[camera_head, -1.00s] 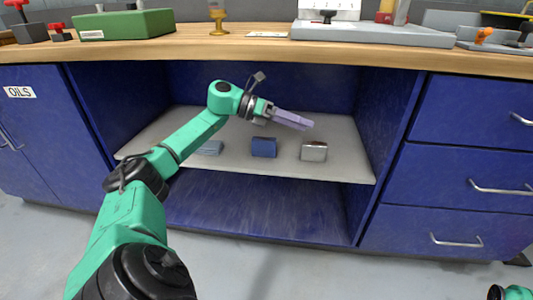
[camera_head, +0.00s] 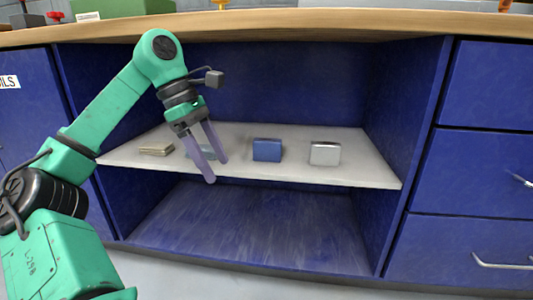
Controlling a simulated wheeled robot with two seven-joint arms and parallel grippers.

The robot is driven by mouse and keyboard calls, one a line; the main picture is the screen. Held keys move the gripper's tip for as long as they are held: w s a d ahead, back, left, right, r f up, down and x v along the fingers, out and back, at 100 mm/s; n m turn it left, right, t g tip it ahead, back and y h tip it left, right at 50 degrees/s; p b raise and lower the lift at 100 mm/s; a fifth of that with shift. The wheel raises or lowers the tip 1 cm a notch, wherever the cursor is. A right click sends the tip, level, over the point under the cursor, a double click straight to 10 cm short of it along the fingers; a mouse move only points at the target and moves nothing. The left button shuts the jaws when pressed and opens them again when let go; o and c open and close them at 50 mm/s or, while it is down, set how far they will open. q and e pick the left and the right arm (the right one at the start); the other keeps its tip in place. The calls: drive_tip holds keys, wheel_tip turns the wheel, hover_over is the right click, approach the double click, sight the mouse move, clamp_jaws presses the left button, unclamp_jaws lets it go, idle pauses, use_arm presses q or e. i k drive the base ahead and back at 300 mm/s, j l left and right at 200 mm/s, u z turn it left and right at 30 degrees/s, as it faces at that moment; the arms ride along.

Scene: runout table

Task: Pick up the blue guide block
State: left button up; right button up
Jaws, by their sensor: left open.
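The blue guide block (camera_head: 267,150) stands on the grey shelf (camera_head: 305,173) inside the blue cabinet, near the middle of the opening. My left gripper (camera_head: 217,169) is open and empty. Its two purple fingers point down and slightly right, to the left of the blue block and apart from it. My right gripper is not in view.
A silver block (camera_head: 325,153) stands right of the blue one. A grey-blue item (camera_head: 207,152) is partly hidden behind my left fingers, and a flat beige item (camera_head: 156,149) lies further left. The worktop (camera_head: 330,22) overhangs the shelf; cabinet walls close both sides.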

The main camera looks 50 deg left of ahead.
sight(265, 149)
drive_tip(key=i+j, duration=0.2)
drive_tip(key=j, duration=0.15)
drive_tip(key=i+j, duration=0.15)
drive_tip(key=j, duration=0.2)
drive_tip(key=i+j, duration=0.2)
drive_tip(key=j, duration=0.2)
